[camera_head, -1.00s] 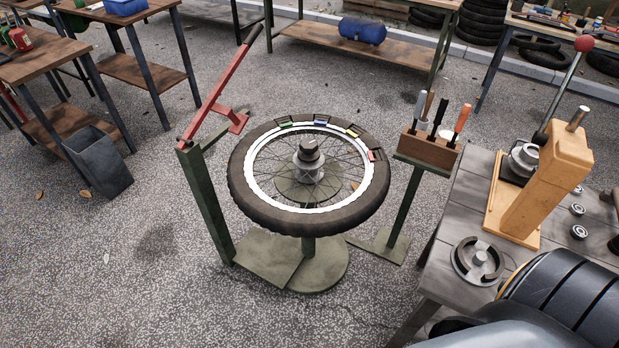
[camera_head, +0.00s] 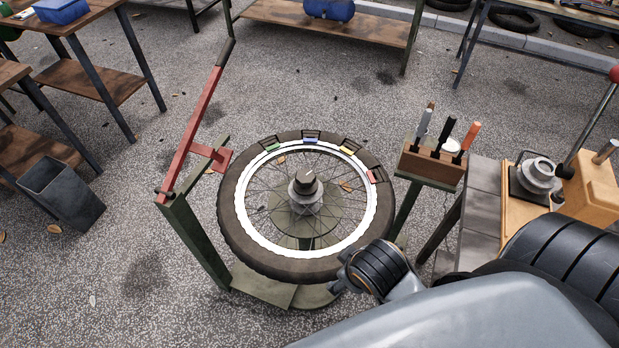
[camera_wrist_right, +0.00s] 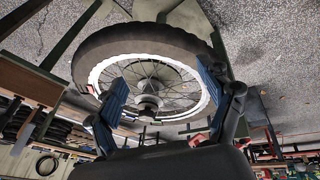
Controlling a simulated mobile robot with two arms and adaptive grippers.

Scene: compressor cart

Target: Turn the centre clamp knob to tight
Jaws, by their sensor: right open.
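The centre clamp knob (camera_head: 306,178) is a dark knob on the hub in the middle of the spoked wheel (camera_head: 235,232), which lies flat on a green stand. The knob also shows in the right wrist view (camera_wrist_right: 147,84), between and beyond my fingers. My right gripper (camera_wrist_right: 160,90) is open and empty, its two blue-padded fingers spread in front of the wheel. My left gripper is not in view.
A red lever (camera_head: 195,135) on a green post stands left of the wheel. A wooden tool block (camera_head: 432,167) with several handled tools stands to its right. A bench with a wooden press (camera_head: 590,188) is at the far right.

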